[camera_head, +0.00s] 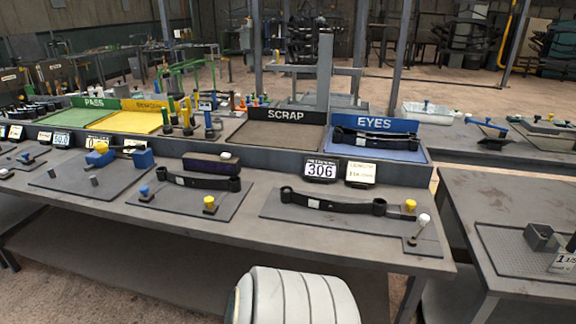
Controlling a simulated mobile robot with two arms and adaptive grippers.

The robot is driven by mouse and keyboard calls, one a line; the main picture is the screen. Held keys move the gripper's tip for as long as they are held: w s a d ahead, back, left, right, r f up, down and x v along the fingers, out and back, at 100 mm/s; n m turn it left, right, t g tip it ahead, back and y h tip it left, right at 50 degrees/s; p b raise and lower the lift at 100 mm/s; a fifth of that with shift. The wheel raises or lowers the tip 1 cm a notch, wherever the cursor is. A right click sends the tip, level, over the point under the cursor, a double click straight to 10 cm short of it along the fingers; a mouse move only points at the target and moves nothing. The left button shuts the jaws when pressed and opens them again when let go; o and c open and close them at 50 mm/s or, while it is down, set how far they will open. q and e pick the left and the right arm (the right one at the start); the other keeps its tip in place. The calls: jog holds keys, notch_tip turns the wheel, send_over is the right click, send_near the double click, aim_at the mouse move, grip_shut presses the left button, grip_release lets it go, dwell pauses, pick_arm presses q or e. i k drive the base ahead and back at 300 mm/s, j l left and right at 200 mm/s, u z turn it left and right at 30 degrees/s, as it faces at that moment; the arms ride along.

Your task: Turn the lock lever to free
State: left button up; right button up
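A small lever with a white ball knob (424,219) stands at the right front corner of the right-hand fixture plate (330,224). Its thin stem leans, with the knob up and to the right of its small dark base. I take it for the lock lever; its lock or free marking is not readable. A black leaf spring (328,204) with an eye at each end lies on that plate. A yellow knob (409,206) sits at its right end, close to the lever. Neither gripper is in view.
A counter display reading 306 (321,170) stands behind the plate. A second spring (200,182) lies on the neighbouring fixture. SCRAP (275,135) and EYES (415,154) trays are behind. Another table (470,205) stands at right across a gap. A white rounded part shows at bottom centre.

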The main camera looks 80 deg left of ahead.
aim_at(424, 218)
jog(key=u, duration=2.75)
